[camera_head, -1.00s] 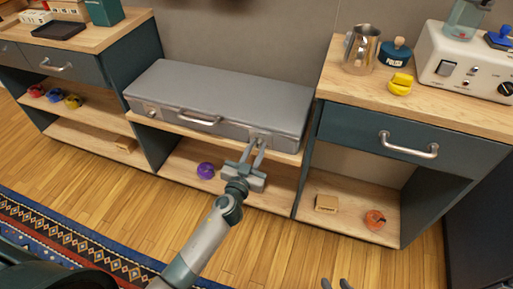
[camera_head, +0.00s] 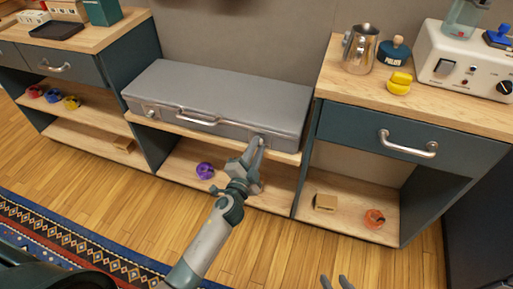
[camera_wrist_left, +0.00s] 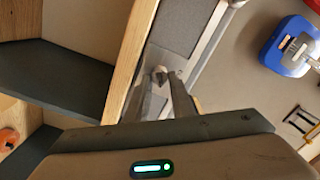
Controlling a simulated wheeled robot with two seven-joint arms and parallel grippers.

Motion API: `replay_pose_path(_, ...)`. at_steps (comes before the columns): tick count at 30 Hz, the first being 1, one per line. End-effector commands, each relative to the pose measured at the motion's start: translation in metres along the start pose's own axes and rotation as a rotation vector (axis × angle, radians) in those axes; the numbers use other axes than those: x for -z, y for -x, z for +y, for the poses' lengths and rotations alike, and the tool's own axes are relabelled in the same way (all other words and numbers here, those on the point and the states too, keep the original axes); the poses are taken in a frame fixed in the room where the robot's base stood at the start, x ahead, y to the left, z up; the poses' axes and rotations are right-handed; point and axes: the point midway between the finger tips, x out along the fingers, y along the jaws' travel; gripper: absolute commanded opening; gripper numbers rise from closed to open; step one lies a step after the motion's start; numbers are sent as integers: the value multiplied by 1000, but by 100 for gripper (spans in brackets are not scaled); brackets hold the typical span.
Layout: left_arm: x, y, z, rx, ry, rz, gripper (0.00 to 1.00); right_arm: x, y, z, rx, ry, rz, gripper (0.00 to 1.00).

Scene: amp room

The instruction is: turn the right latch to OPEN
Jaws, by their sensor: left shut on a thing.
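The grey case (camera_head: 225,95) lies closed on the middle cabinet, with its handle (camera_head: 198,119) on the front. The left latch (camera_head: 151,112) is a small round knob. My left gripper (camera_head: 260,143) is at the right end of the case front, shut on the right latch. In the left wrist view the latch knob (camera_wrist_left: 159,75) sits between the fingertips. The fingers hide most of the latch in the head view, and I cannot read its marking. My right gripper (camera_head: 335,283) shows only its two fingertips, apart and empty, at the bottom edge.
The right cabinet (camera_head: 410,149) stands beside the case, with a metal pitcher (camera_head: 360,48) and a white machine (camera_head: 465,65) on top. A purple object (camera_head: 205,171) lies on the shelf below the case. Open floor (camera_head: 290,250) lies in front.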

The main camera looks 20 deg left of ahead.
Motion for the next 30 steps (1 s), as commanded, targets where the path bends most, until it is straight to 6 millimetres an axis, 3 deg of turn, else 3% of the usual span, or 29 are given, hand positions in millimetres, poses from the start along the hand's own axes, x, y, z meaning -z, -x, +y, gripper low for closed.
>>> replay_pose_path(15,0,0,3,0,-438,2,0,-2,0,0,-1,-3,-9,31)
replay_pose_path(30,0,0,4,-1,-564,3,0,-2,0,0,-1,-10,-13,31)
